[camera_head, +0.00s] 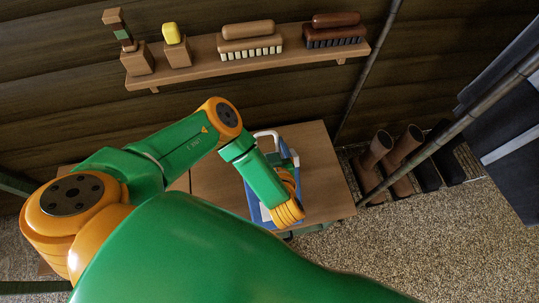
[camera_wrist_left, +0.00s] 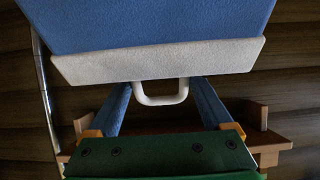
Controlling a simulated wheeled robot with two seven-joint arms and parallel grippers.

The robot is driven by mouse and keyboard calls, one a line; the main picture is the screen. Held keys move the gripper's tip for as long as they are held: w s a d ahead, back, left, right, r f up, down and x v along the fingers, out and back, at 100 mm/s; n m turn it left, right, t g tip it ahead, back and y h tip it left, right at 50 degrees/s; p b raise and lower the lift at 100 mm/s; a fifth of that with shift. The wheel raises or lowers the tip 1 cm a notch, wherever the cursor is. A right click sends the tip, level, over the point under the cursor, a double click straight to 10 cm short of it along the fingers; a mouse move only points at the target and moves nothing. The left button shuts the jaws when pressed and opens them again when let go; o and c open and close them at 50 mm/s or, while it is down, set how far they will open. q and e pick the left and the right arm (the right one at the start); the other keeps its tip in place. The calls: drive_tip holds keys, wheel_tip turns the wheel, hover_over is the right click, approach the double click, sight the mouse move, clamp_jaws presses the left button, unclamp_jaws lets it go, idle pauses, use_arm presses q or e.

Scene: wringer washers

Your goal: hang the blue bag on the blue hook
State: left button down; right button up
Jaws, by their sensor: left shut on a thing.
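The blue bag (camera_head: 266,215) shows in the head view beside and behind my left gripper (camera_head: 285,210), over the wooden table. My forearm and wrist hide much of it. In the left wrist view, the blue bag (camera_wrist_left: 155,22) fills the top, with a pale band along its edge and a white loop handle (camera_wrist_left: 160,98). My left gripper (camera_wrist_left: 162,98) is shut on the bag, with one finger on each side of the handle. I cannot tell whether the bag touches the table. I cannot make out the blue hook in either view. My right gripper is not in view.
A wooden table (camera_head: 325,185) stands below the gripper. A wall shelf (camera_head: 205,73) above holds several brushes and small blocks. Brown boots (camera_head: 375,152) stand on a rack at right. A slanted dark pole (camera_head: 450,115) crosses the right side. Gravel floor lies open at lower right.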

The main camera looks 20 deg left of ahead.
use_arm(q)
drive_tip(key=shift+t+y, duration=0.6)
drive_tip(key=shift+t, duration=0.1)
drive_tip(key=s+d+r+p, duration=0.1)
drive_tip(key=p, duration=0.2)
drive_tip(key=s+d+r+p, duration=0.1)
drive_tip(key=s+r+p, duration=0.1)
drive_tip(key=p, duration=0.2)
drive_tip(key=shift+d+r, duration=0.1)
drive_tip(key=shift+s+d+r+p, duration=0.2)
drive_tip(key=shift+s+d+p, duration=0.1)
drive_tip(key=shift+s+d, duration=0.1)
drive_tip(key=shift+f, duration=0.1)
